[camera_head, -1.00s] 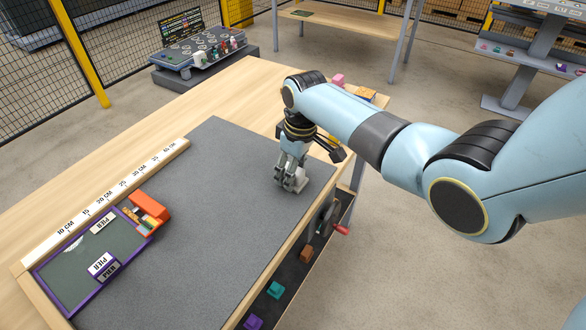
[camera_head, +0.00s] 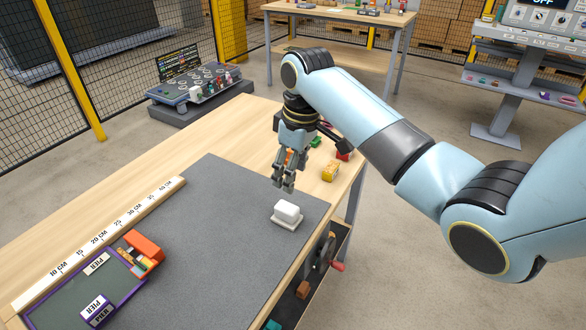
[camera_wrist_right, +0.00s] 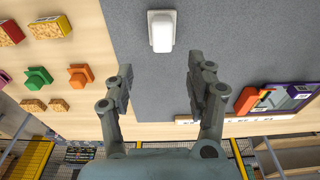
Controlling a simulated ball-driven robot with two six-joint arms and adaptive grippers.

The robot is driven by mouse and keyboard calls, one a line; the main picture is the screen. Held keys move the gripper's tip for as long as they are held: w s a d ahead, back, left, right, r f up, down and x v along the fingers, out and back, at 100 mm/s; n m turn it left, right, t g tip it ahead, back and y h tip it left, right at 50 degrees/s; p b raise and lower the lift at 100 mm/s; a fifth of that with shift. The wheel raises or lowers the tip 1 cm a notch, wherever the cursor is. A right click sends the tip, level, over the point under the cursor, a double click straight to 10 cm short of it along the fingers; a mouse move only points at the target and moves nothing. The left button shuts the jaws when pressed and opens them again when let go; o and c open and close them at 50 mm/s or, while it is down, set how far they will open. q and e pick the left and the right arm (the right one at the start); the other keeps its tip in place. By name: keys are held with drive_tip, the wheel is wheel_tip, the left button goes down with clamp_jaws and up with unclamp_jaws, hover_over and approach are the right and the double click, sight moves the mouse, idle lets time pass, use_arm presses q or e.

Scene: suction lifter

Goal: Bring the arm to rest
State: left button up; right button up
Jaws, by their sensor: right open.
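My right gripper (camera_head: 284,180) is open and empty. It hangs pointing down above the far right part of the grey mat (camera_head: 190,240), apart from anything below. In the right wrist view its two fingers (camera_wrist_right: 160,85) stand wide apart with nothing between them. A white block on a pale base (camera_head: 287,213) sits on the mat near its right edge, just in front of the gripper. The white block also shows beyond the fingertips in the right wrist view (camera_wrist_right: 161,31). My left gripper is not in view.
A purple-edged tray (camera_head: 70,280) with PIER labels and an orange holder (camera_head: 144,246) lie at left beside a ruler strip (camera_head: 100,240). A yellow block (camera_head: 330,171) and other small coloured pieces stand on the wood at the far right. The mat's middle is clear.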

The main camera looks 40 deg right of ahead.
idle(0.4)
drive_tip(key=s+a+r+m+t+h, duration=0.1)
drive_tip(key=s+a+r+m, duration=0.15)
drive_tip(key=s, duration=0.95)
drive_tip(key=s+a+r+m+t, duration=0.1)
drive_tip(key=s+r+t, duration=0.15)
drive_tip(key=s, duration=1.05)
wheel_tip(320, 180, down, 36)
drive_tip(key=s+d+g+b, duration=0.2)
drive_tip(key=s+g+b, duration=0.1)
drive_tip(key=b, duration=0.5)
drive_tip(key=s+d+f+b, duration=0.1)
drive_tip(key=s+f+b, duration=0.5)
drive_tip(key=s+f, duration=1.1)
wheel_tip(320, 180, down, 4)
drive_tip(key=shift+s+r+m+g, duration=0.15)
drive_tip(key=shift+s+m+g, duration=0.1)
drive_tip(key=shift+m+g, duration=0.1)
